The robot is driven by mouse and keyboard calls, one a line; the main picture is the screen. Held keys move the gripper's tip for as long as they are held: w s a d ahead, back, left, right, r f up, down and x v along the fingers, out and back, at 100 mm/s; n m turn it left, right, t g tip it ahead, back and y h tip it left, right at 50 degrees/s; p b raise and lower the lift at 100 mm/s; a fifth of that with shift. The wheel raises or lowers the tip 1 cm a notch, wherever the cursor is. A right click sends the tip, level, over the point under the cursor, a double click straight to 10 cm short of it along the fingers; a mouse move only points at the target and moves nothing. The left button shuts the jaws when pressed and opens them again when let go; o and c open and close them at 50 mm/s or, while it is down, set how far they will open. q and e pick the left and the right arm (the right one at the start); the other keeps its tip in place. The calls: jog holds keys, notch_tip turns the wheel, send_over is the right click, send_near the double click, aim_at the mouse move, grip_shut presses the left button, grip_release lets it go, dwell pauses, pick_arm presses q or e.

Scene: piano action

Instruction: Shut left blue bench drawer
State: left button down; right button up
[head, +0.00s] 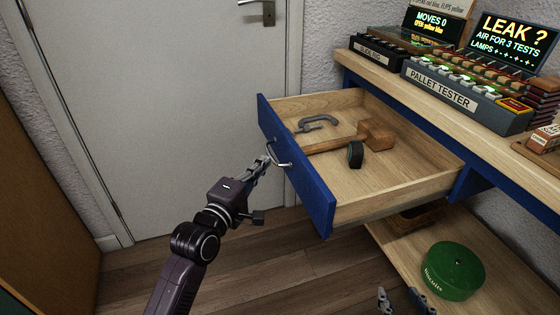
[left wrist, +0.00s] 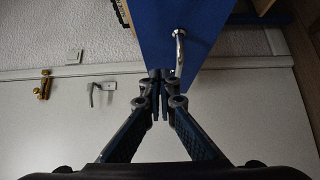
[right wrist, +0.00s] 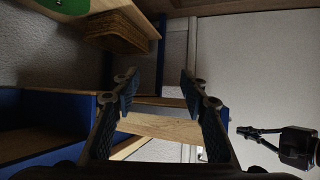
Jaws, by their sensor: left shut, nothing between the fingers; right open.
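The left blue bench drawer (head: 297,166) stands pulled out from the bench, its blue front facing left in the head view. A metal handle (head: 279,157) is on that front. My left gripper (head: 265,165) is shut and empty, with its fingertips at the drawer front beside the handle. In the left wrist view the fingertips (left wrist: 160,75) are close to the blue front (left wrist: 182,30), next to the handle (left wrist: 179,52); contact is unclear. My right gripper (head: 400,298) is open and empty at the bottom of the head view, low near the shelf; it also shows in the right wrist view (right wrist: 157,75).
The drawer holds a grey clamp (head: 316,123), a wooden mallet (head: 375,133) and a dark roll (head: 355,154). A green tin (head: 450,270) sits on the lower shelf (head: 408,258). The pallet tester (head: 465,95) stands on the benchtop. A door (head: 150,100) is behind; floor is clear left.

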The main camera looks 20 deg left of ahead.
aim_at(287, 149)
pick_arm(q)
jog(key=w+d+b, duration=0.1)
jog(key=w+d, duration=0.2)
jog(key=shift+w, duration=0.35)
jog(key=shift+w+d, duration=0.2)
jog(key=shift+d, duration=0.15)
pick_arm(e)
jog(key=w+a+r+t+y, duration=0.1)
jog(key=w+a+r+t, duration=0.1)
jog(key=r, duration=0.5)
jog(key=shift+w+r+t, duration=0.35)
jog(key=shift+w+t, duration=0.4)
jog(key=shift+t, duration=0.25)
jog(key=shift+d, duration=0.1)
